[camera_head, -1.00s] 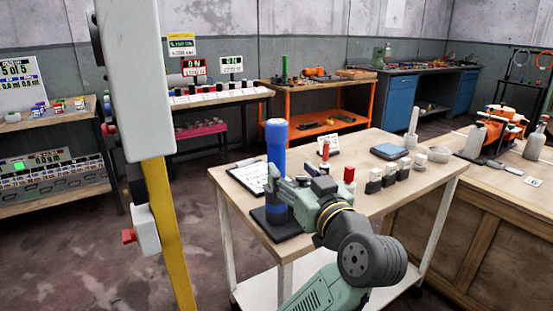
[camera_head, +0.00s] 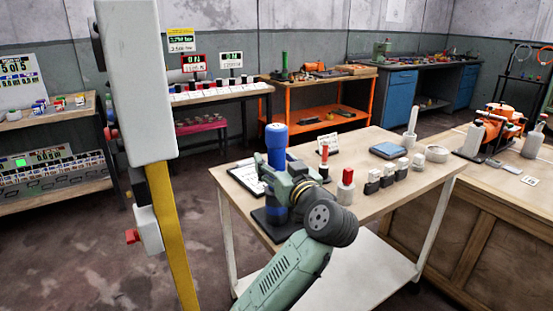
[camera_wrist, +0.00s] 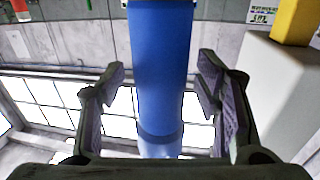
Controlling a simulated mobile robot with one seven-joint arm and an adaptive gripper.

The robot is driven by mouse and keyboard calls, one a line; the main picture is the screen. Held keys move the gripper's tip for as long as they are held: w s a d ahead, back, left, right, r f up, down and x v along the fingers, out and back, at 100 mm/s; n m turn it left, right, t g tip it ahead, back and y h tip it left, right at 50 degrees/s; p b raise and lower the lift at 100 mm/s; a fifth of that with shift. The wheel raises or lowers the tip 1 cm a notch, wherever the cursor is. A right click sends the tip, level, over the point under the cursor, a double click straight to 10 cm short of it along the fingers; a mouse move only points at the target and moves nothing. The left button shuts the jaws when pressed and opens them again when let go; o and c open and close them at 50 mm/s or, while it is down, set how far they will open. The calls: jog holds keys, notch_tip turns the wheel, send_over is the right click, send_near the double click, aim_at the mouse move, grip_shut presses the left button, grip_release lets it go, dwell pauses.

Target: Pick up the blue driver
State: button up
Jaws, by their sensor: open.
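The blue driver (camera_head: 276,146) is a tall blue cylinder standing upright on a dark base (camera_head: 270,226) at the left side of the wooden-topped table. My gripper (camera_head: 264,178) is level with the driver's body in the head view, and the arm partly hides the driver's lower part. In the wrist view the driver (camera_wrist: 160,75) runs down the middle. The open jaws (camera_wrist: 160,98) stand on either side of it, with a visible gap on both sides. Whether the driver is fully between the fingertips in depth is hard to tell.
A clipboard (camera_head: 240,178) lies left of the driver. A grey post with a yellow lower part (camera_head: 166,215) rises at the left.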

jog(key=shift+c, duration=0.4)
grip_shut()
dwell(0.4)
